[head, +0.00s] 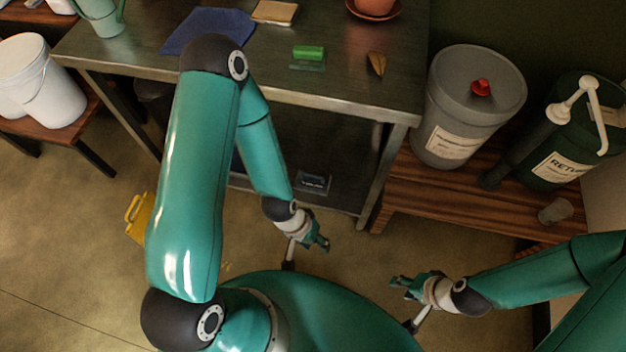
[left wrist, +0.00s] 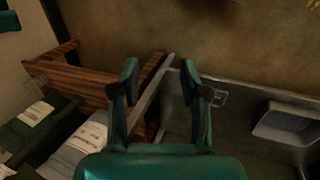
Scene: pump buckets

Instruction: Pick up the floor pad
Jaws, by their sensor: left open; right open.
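Nothing in view is clearly marked as the floor pad, and I cannot tell which item it is. A yellow object with a handle-like loop (head: 140,218) is on the floor at the left, partly hidden behind my left arm. A flat blue sheet (head: 208,30) and a tan pad-like block (head: 275,12) lie on the metal table. My left gripper (head: 322,243) is open and empty in front of the table, apart from all of these. It also shows open in the left wrist view (left wrist: 158,78). My right gripper (head: 398,284) is open and empty at the lower right.
The metal table (head: 340,85) has a lower shelf with a small dark labelled item (head: 313,182). A green block (head: 308,53) lies on top. A grey bucket (head: 470,95) and green pump bucket (head: 575,140) stand on a wooden bench (head: 440,195). Floor is clear at lower left.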

